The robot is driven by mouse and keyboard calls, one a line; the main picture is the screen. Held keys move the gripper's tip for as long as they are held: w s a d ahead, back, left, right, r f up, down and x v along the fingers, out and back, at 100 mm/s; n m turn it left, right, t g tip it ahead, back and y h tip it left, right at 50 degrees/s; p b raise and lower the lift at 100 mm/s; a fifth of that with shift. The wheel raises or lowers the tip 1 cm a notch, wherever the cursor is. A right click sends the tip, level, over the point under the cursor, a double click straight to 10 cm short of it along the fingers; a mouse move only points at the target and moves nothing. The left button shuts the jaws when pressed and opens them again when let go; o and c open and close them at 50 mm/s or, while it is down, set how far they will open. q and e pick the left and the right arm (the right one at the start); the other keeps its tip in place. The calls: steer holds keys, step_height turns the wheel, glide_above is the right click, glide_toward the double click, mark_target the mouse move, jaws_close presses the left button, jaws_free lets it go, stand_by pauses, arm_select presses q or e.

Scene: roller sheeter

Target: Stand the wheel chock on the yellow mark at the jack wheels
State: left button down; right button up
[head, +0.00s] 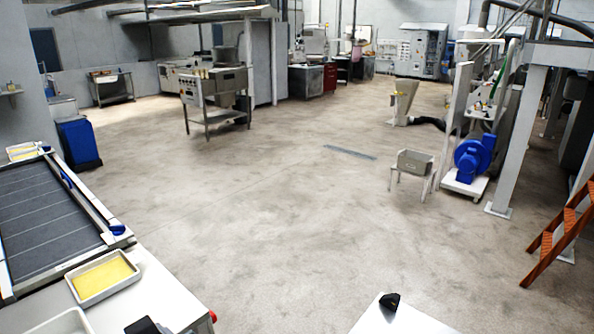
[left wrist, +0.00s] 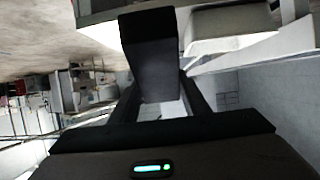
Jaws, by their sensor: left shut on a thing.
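In the left wrist view my left gripper (left wrist: 160,108) is shut on a dark, block-shaped thing (left wrist: 151,58), which I take to be the wheel chock. It sticks out beyond the two fingers, and its lower end is between them. In the head view a dark shape (head: 146,326) is cut off at the bottom edge, by the white table; I cannot tell whether it is the gripper or the chock. My right gripper is not clearly seen. I make out no yellow mark and no jack wheels in either view.
A roller sheeter (head: 50,215) is at the left, with a yellow-filled tray (head: 102,277) before it. A small black object (head: 390,301) is on a white surface (head: 400,320) at the bottom. A blue motor (head: 472,158) and orange steps (head: 562,235) are right. The middle floor is open.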

arm_select(q)
steer(key=shift+d+f+b, duration=0.3)
steer(key=shift+f, duration=0.1)
steer(key=d+f+m+t+h+b, duration=0.2)
steer(key=d+f+m+h+b, duration=0.1)
steer(key=d+f+b, duration=0.6)
steer(key=s+b, duration=0.1)
steer(key=b, duration=0.2)
steer(key=shift+m+t, duration=0.3)
steer(key=f, duration=0.2)
steer(key=s+f, duration=0.1)
steer(key=f, duration=0.2)
steer(key=shift+s+f, duration=0.25)
steer(key=shift+f, duration=0.15)
